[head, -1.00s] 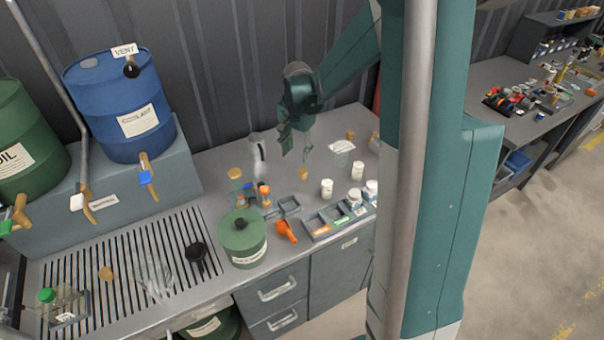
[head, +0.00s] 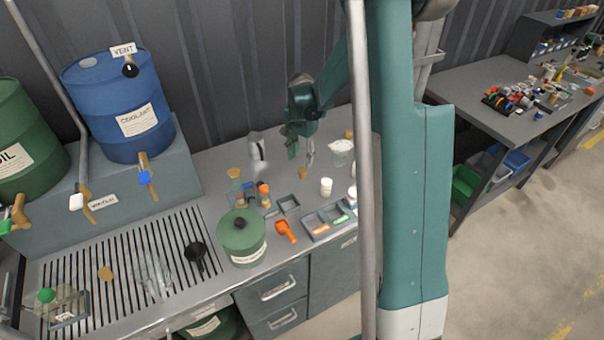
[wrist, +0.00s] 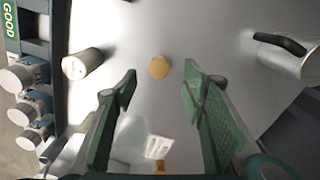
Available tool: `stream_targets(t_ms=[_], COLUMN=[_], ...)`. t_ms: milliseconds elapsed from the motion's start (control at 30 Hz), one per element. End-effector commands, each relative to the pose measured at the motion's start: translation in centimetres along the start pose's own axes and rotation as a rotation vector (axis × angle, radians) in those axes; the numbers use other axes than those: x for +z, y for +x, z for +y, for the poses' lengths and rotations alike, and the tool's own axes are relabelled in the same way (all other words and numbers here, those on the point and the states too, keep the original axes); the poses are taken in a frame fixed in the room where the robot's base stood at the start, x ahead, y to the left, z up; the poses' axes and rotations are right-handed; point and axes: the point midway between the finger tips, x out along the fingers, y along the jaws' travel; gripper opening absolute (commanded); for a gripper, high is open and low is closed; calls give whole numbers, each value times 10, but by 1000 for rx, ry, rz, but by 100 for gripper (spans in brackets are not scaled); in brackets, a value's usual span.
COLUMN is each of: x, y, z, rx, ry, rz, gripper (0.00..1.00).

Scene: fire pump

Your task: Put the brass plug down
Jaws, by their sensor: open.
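A small tan-gold round piece (wrist: 160,67) rests on the grey bench in the wrist view, and I take it for the brass plug. In the head view it seems to be the tan piece (head: 302,173) on the bench below my gripper. I cannot be sure of its material. My gripper (wrist: 159,78) is open, with its two green-padded fingers wide apart. The piece shows beyond the gap between the fingertips, with nothing held. In the head view my gripper (head: 301,151) hangs above the bench, fingers pointing down.
A white-capped bottle (head: 326,187) stands near the piece. A glass beaker (head: 342,152) is behind to the right. A sorting tray (head: 325,224), an orange scoop (head: 286,231) and a green canister (head: 242,238) are in front. A metal mug (wrist: 290,55) is at the wrist view's right.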

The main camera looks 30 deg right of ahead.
Motion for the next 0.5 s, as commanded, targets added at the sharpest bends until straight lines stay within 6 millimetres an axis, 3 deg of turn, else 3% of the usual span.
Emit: stream_targets(t_ms=[500], x=[0], y=[25], z=[0], rx=[0], ry=[0], rz=[0], gripper=[41])
